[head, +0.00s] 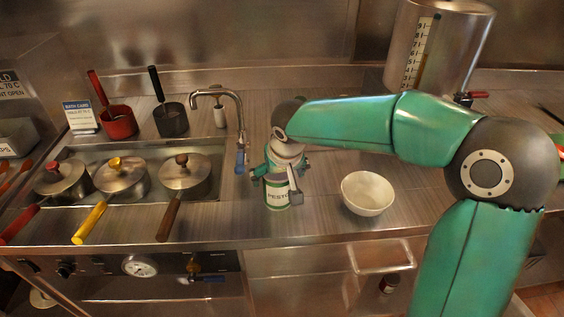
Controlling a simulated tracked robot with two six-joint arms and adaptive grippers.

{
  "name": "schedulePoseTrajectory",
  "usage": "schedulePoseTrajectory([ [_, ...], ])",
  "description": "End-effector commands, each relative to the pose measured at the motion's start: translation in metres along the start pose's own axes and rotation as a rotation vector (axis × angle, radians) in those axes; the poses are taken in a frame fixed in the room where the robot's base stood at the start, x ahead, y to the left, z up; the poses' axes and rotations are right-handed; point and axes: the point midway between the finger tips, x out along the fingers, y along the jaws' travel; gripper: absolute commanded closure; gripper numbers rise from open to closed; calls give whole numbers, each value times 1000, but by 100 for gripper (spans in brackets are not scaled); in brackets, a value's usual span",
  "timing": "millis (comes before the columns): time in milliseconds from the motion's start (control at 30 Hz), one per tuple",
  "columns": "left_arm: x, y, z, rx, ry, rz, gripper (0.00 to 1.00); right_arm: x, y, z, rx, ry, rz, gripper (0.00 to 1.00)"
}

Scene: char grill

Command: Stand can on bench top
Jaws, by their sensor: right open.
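The can (276,196) is a cylinder with a pale label reading "PESTO" and a green band. It stands upright on the steel bench top (320,218), near the front edge. My right gripper (278,178) comes down from above, with its fingers around the upper part of the can. The fingers are open, and I cannot tell whether they touch the can. The top of the can is hidden by the gripper. My left gripper is not in view.
A white bowl (367,193) stands just right of the can. A tap (239,125) with a blue handle is behind left. Several lidded pots (186,177) sit in the well at left, handles jutting forward. A steel dispenser (436,45) stands at back right.

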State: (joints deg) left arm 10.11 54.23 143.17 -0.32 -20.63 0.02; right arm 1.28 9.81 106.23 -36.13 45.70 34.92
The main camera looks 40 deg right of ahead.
Motion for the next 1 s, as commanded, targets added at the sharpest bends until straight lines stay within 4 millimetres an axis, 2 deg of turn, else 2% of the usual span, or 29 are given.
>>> schedulePoseTrajectory([
  [200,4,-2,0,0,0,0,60,-46,0,0,1,6,-2,0],
  [433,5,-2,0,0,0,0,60,-84,0,0,0,4,-1,0],
  [633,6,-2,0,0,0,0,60,-95,0,0,0,0,0,0],
  [1000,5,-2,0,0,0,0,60,-95,0,0,1,0,0,0],
])
